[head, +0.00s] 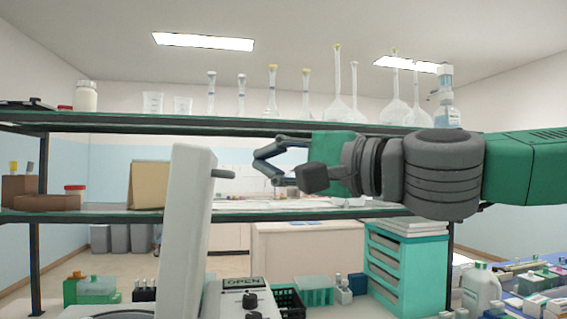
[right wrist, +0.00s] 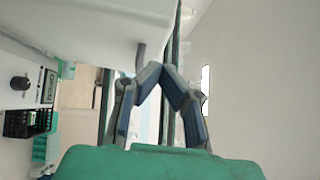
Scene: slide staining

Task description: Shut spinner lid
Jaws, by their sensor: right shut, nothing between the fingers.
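The spinner's white lid (head: 183,225) stands raised, nearly upright, left of centre in the head view. A short grey handle (head: 222,174) sticks out from its right side near the top. My right gripper (head: 262,160) is shut and empty, just right of the handle and apart from it in the picture. In the right wrist view the lid (right wrist: 90,25) fills the upper left. Its handle (right wrist: 140,56) shows close to my gripper's fingertips (right wrist: 158,70); I cannot tell whether they touch. The spinner's base (head: 245,302) shows a panel with knobs and an OPEN sign. My left gripper is out of view.
A shelf rack (head: 300,213) with glassware runs across behind the lid. A black basket (head: 289,302), a teal tube rack (head: 315,291) and a teal drawer unit (head: 396,262) stand right of the spinner. Bottles crowd the lower right.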

